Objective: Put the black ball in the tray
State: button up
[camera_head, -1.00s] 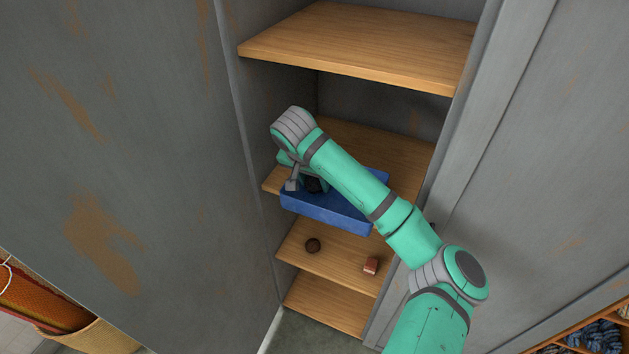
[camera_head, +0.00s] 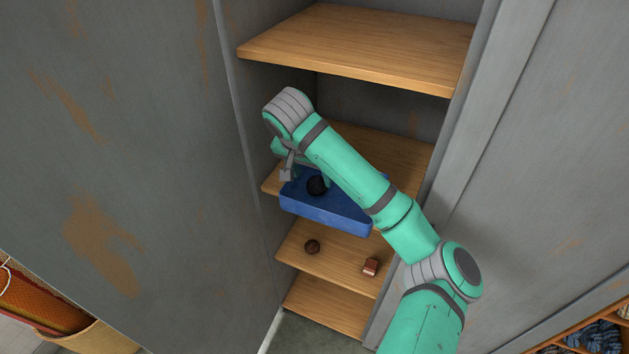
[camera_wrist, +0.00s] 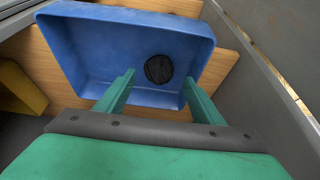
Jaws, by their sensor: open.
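The black ball (camera_wrist: 158,69) lies inside the blue tray (camera_wrist: 75,62) in the wrist view, near the tray's right side. In the head view the ball (camera_head: 317,185) shows dark in the tray (camera_head: 325,217), which sits on a wooden shelf under my arm. My gripper (camera_wrist: 158,88) is open, its two green fingers apart on either side of the ball's line, with the ball beyond the tips and not held. In the head view the fingers are partly hidden by my wrist.
A lower shelf (camera_head: 345,262) holds a brown ball (camera_head: 312,247) and a small reddish block (camera_head: 371,267). An upper shelf (camera_head: 365,45) lies above my arm. Grey cabinet walls (camera_head: 150,180) stand close on both sides. A yellow object (camera_wrist: 20,88) shows at the left in the wrist view.

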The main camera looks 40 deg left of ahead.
jog(key=v, duration=0.6)
jog(key=shift+d+r, duration=0.15)
jog(key=shift+d, duration=0.05)
jog(key=shift+s, duration=0.1)
jog(key=shift+s+a, duration=0.1)
jog(key=shift+a, duration=0.05)
